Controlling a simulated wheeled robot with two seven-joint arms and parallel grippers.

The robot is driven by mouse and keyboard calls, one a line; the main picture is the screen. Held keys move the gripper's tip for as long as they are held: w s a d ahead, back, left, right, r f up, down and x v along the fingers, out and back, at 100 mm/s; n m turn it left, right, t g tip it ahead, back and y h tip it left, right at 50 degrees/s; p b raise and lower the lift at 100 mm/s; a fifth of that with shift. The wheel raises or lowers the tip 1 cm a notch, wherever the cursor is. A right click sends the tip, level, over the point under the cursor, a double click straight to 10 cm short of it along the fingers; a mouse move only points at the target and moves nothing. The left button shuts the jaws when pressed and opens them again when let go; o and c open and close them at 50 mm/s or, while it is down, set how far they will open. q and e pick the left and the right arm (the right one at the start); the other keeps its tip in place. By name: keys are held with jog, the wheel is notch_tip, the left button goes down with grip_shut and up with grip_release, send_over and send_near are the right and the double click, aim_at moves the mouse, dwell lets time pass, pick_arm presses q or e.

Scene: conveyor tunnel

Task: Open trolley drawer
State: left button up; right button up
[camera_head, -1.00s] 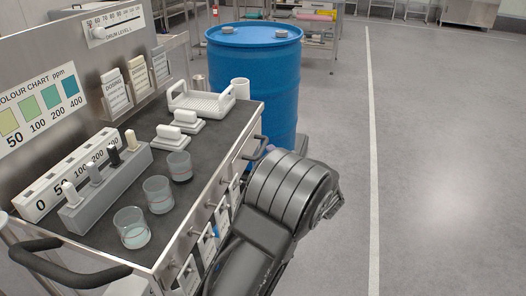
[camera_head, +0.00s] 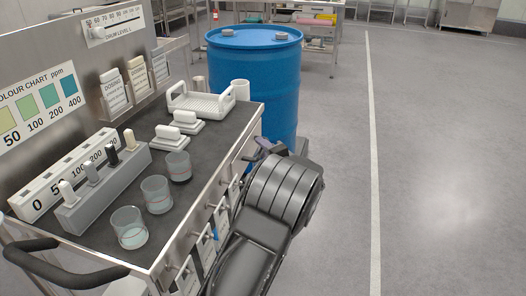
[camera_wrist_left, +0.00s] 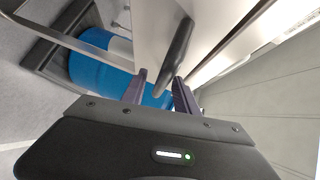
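In the left wrist view a dark bar handle (camera_wrist_left: 177,55) stands out from the pale drawer front (camera_wrist_left: 153,35). My left gripper (camera_wrist_left: 160,80) is open, its two purple fingers on either side of the near end of the handle. I cannot tell whether they touch it. In the head view my left gripper (camera_head: 264,148) is at the trolley's far right corner, mostly hidden by my own wrist. The drawer looks closed. My right gripper is not in view.
A blue drum (camera_head: 254,80) stands right behind the trolley, close to my gripper. Glass beakers (camera_head: 129,228), a grey rack (camera_head: 104,190) and a white tray (camera_head: 203,103) sit on the trolley top. A black push handle (camera_head: 62,268) juts out in front. The floor at right is clear.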

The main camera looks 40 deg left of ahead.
pick_arm(q)
jog(key=shift+c, duration=0.6)
grip_shut()
dwell(0.9)
